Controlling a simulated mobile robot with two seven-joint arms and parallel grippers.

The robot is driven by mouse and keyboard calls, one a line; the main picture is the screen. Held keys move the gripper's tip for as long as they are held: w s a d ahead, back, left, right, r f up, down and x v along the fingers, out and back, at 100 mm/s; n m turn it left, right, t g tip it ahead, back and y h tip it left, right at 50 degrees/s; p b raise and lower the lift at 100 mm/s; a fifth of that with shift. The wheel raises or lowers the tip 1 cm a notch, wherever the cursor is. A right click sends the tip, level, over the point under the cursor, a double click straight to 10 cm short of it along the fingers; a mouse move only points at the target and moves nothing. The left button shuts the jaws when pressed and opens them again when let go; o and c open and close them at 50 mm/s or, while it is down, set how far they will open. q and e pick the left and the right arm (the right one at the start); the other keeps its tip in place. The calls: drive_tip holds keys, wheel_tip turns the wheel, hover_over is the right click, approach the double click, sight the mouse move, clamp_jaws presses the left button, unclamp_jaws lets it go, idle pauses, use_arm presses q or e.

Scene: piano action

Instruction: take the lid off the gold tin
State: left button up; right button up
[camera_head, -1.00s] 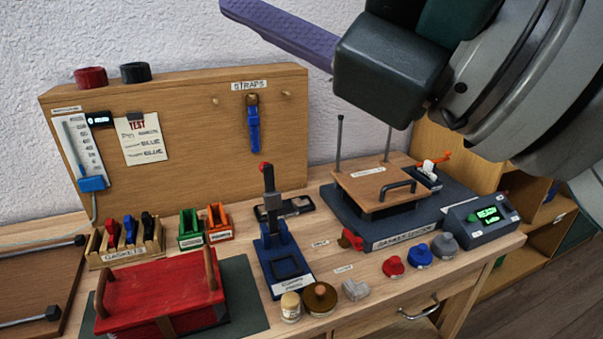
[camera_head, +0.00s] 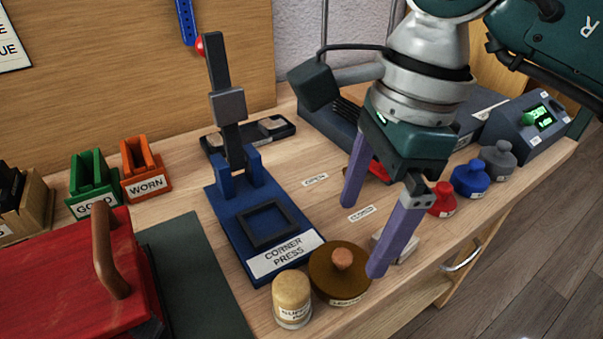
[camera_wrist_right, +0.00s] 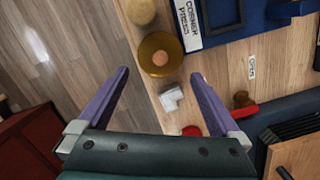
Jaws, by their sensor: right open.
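The gold tin (camera_head: 325,286) is a low round brown-gold tin near the table's front edge, with its lid on and a small orange-brown knob (camera_head: 342,258) in the middle of the lid. It also shows in the right wrist view (camera_wrist_right: 150,68), just beyond the fingertips. My right gripper (camera_head: 364,238) is open and empty, with its purple fingers pointing down. In the head view it is right of the tin, one fingertip beside the tin's right side; I cannot tell whether they touch. My left gripper is not in view.
A cream-topped jar (camera_head: 291,300) stands close left of the tin. The blue corner press (camera_head: 228,215) is behind it. A grey block (camera_head: 405,248) lies behind the right finger. Red, blue (camera_head: 470,178) and grey knobbed pieces stand further right. A red box (camera_head: 70,280) is at the left.

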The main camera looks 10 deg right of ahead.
sight(345, 254)
drive_tip(key=f, duration=0.2)
drive_tip(key=a+f, duration=0.1)
drive_tip(key=f, duration=0.2)
drive_tip(key=shift+a+f, duration=0.25)
drive_tip(key=shift+f, duration=0.05)
drive_tip(key=c, duration=1)
drive_tip(key=shift+o, duration=0.2)
drive_tip(key=shift+r, duration=0.1)
